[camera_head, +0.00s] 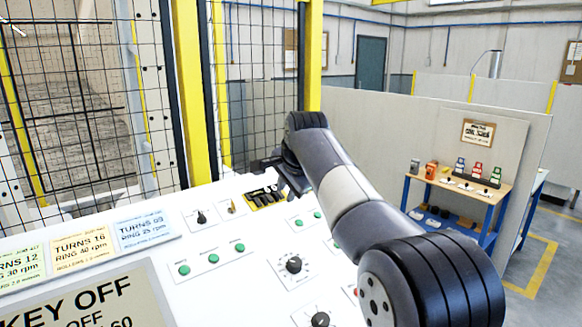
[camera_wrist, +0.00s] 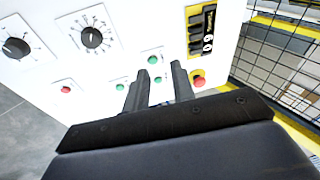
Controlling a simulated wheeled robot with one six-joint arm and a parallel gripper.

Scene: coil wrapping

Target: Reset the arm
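My gripper (camera_wrist: 159,70) shows in the wrist view with its two dark fingers apart and nothing visible between them. The white control panel (camera_wrist: 120,30) lies beyond the fingertips, with green buttons near them. In the head view my arm reaches from the lower right toward the panel (camera_head: 225,275), and my gripper (camera_head: 272,168) is at the panel's far edge. It is close to a yellow plate with dark pieces (camera_head: 264,197). The arm hides part of the panel's right side. I cannot tell whether the fingers touch the panel.
Black dials (camera_head: 293,264) and green buttons sit on the panel. A display (camera_head: 90,305) reads "KEY OFF", with turn cards (camera_head: 145,230) above it. A yellow-framed mesh fence (camera_head: 250,90) stands behind. A blue workbench (camera_head: 455,187) stands at right, beside open floor.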

